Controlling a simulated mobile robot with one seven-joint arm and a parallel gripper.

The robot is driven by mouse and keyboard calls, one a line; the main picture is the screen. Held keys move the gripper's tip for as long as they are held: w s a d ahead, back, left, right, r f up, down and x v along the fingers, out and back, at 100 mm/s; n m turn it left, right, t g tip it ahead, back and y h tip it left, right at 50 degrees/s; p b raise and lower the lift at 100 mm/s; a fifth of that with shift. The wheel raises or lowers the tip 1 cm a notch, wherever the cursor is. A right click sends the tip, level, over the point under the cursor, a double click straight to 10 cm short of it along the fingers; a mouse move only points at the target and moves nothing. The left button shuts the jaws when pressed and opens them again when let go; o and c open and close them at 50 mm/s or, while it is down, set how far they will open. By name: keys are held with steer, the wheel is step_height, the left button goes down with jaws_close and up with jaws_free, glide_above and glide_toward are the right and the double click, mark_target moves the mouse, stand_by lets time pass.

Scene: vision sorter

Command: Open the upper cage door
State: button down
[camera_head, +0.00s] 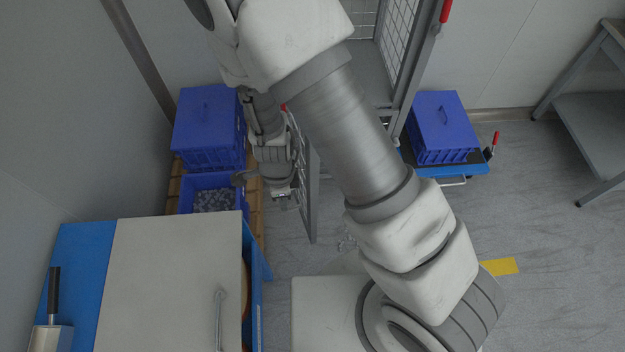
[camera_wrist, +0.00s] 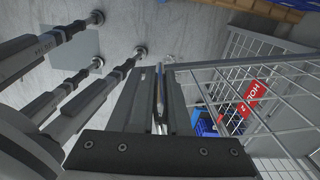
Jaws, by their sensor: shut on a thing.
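The cage door, a grey wire-mesh panel in a metal frame (camera_head: 313,205), stands swung out from the cage (camera_head: 400,75), seen nearly edge-on in the head view. My gripper (camera_head: 281,193) is at the near, left side of this door. In the wrist view the door's frame bar (camera_wrist: 240,63) and mesh run off to the right from my fingers. My gripper (camera_wrist: 160,85) is shut on a narrow part at the door's edge; the fingers hide most of it. A red sign with white letters (camera_wrist: 254,97) shows behind the mesh. My arm hides part of the cage and door.
A lidded blue crate (camera_head: 208,125) and an open blue crate of small grey parts (camera_head: 185,201) stand left of the door. A blue crate (camera_head: 442,125) sits on a blue cart at right. A white-topped cabinet (camera_head: 170,280) is at lower left. Floor right is mostly clear.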

steer(key=a+m+p, duration=0.1)
steer(key=a+p, duration=0.1)
steer(key=a, duration=0.2)
steer(key=a+m+p, duration=0.1)
steer(key=a+p, duration=0.2)
steer(key=a, duration=0.1)
steer(key=s+a+m+p, duration=0.1)
steer(key=a+p, duration=0.1)
steer(key=a, duration=0.2)
steer(key=shift+a+r+p, duration=0.15)
steer(key=shift+a+p, duration=0.1)
steer(key=shift+p, duration=0.05)
steer(key=c, duration=1.5)
jaws_free()
steer(key=shift+a, duration=0.15)
steer(key=shift+o, duration=1.1)
steer(key=o, duration=0.4)
step_height(320, 180, up, 17)
steer(key=p, duration=0.1)
steer(key=shift+p, duration=0.4)
steer(key=shift+r, duration=0.1)
